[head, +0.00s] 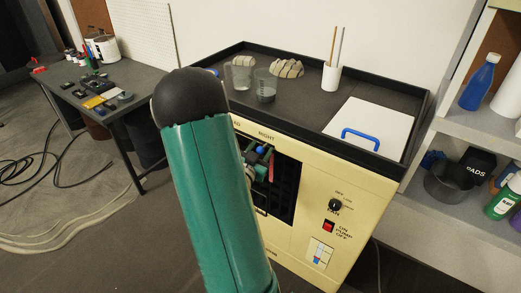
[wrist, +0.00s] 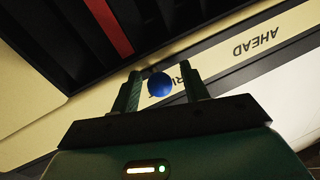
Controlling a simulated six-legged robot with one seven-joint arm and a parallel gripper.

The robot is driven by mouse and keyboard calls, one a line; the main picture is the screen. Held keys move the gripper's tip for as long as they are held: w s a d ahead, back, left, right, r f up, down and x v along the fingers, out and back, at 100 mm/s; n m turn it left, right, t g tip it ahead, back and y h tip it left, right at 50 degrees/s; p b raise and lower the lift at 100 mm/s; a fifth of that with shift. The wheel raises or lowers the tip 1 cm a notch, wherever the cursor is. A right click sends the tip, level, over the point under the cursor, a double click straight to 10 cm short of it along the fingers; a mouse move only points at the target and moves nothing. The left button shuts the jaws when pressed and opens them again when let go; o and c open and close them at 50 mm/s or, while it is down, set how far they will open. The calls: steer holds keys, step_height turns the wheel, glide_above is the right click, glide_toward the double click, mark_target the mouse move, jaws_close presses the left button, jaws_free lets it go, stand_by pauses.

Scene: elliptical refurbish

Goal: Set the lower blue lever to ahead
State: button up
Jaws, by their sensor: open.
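In the wrist view a round blue lever knob (wrist: 160,85) sits between the two fingers of my gripper (wrist: 165,88). The gripper is open, with a finger on each side of the knob; I cannot tell whether either touches it. In the head view a blue knob (head: 261,150) shows beside my arm, at the dark opening in the cream cabinet (head: 300,230). My arm hides the left of this opening. The word AHEAD (wrist: 258,47) is upside down on the cream strip in the wrist view, right of the knob. The lever's stem is hidden.
A red bar (wrist: 108,25) crosses the dark slotted recess in the wrist view. The cabinet's black-rimmed top (head: 310,100) holds beakers, a cup and a white lid with a blue handle (head: 360,138). Shelves (head: 465,130) stand at the right and a cluttered table (head: 135,85) at the left.

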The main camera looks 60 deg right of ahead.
steer(key=shift+a+r, duration=0.1)
steer(key=shift+a, duration=0.05)
steer(key=c, duration=0.4)
jaws_close()
steer(key=w+d, duration=0.2)
steer(key=w, duration=1.2)
steer(key=shift+w+d, duration=0.2)
steer(key=shift+d, duration=0.1)
steer(key=shift+o, duration=2)
jaws_free()
steer(key=shift+d, duration=0.1)
steer(key=a, duration=1.4)
steer(key=shift+s, duration=0.15)
